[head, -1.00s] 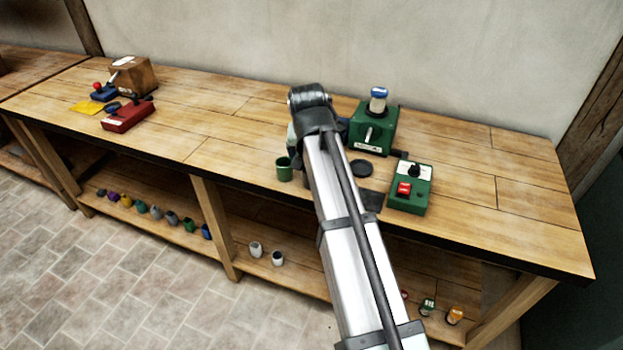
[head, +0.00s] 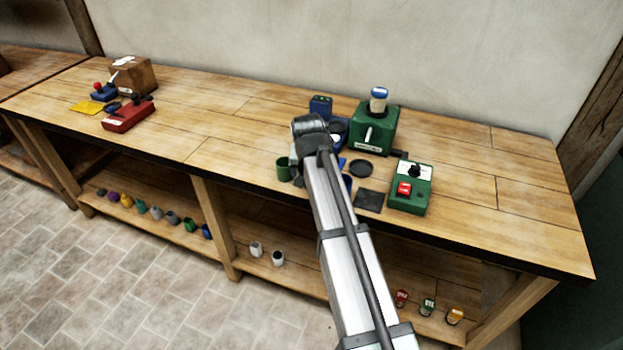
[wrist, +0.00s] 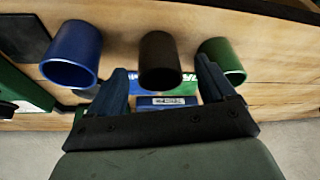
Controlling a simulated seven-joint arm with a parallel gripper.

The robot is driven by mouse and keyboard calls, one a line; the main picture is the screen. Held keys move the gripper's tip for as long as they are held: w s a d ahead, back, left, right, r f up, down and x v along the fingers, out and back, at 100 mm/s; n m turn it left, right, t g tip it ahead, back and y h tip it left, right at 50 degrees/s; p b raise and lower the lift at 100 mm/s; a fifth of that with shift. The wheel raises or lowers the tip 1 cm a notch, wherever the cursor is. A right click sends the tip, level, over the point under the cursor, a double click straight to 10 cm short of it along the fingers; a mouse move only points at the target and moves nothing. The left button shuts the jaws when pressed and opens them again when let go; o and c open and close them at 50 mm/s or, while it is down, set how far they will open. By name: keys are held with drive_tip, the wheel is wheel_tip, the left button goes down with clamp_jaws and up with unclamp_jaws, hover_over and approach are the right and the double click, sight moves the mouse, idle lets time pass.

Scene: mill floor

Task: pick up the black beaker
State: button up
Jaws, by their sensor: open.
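The black beaker (wrist: 160,62) stands in the middle of the wrist view, between a blue beaker (wrist: 72,55) on the left and a green beaker (wrist: 222,58) on the right. My gripper (wrist: 160,72) is open, with one finger to each side of the black beaker in the picture. I cannot tell how much depth is left between fingers and beaker. In the head view the green beaker (head: 284,169) shows left of my arm, and the blue beaker (head: 347,184) shows partly to its right.
A green machine (head: 372,130), a blue box (head: 320,106), a black disc (head: 362,168), a dark square plate (head: 369,200) and a green control box (head: 410,189) lie around my arm. The bench is clear to the left, up to a red box (head: 128,116).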

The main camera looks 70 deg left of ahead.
drive_tip(key=x, duration=0.4)
drive_tip(key=shift+w, duration=0.15)
drive_tip(key=shift+c, duration=0.3)
drive_tip(key=c, duration=1.1)
